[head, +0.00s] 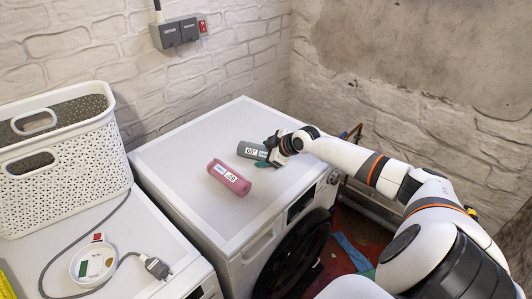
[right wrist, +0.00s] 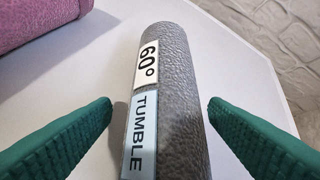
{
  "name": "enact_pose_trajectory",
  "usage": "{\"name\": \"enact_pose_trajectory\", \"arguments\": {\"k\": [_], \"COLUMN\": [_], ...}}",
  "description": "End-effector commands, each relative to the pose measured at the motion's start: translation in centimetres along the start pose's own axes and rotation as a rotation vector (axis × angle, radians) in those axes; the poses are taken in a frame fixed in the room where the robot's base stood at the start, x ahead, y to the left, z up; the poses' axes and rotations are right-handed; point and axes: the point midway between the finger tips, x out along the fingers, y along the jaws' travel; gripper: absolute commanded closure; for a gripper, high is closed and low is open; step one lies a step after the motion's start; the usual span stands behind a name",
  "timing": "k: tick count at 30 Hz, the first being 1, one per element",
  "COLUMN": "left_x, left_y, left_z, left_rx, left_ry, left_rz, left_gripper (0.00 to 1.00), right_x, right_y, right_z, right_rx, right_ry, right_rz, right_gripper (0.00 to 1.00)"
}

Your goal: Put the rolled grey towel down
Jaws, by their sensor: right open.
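The rolled grey towel (head: 250,150) lies on the white top of the washing machine (head: 190,150), near its right side. In the right wrist view the grey towel (right wrist: 180,90) shows a "60°" label and a "TUMBLE" label. My right gripper (head: 270,158) is at the towel's right end. Its green fingers (right wrist: 158,125) are open, one on each side of the towel, with a gap to it on both sides. My left gripper is not in view.
A rolled pink towel (head: 229,177) lies just left of the grey one. A white basket (head: 60,170) and a cable with a plug (head: 155,267) are on the left-hand appliance. The machine top's back and left parts are clear.

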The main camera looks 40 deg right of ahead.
Motion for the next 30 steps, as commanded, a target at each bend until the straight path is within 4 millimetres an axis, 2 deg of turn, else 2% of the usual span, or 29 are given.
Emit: {"name": "enact_pose_trajectory", "arguments": {"k": [5, 15, 23, 24, 30], "left_x": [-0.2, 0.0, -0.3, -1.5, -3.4], "left_y": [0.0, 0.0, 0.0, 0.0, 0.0], "left_z": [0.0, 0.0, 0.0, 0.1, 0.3], "left_rx": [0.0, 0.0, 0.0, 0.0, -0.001], "left_ry": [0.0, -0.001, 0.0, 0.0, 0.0], "left_rz": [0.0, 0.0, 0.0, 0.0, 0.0], "left_gripper": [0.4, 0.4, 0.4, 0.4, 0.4], "right_x": [-0.6, -6.4, -9.3, -10.1, -11.5], "right_y": [0.0, 0.1, 0.1, -0.2, -0.3], "right_z": [-0.1, 0.0, 0.0, 0.2, 0.1], "right_rx": [-0.001, -0.009, -0.007, -0.004, -0.001], "right_ry": [0.004, 0.008, 0.008, 0.011, 0.01], "right_rz": [0.003, 0.006, 0.007, 0.003, -0.001], "right_gripper": [0.3, 0.3, 0.3, 0.3, 0.3]}}
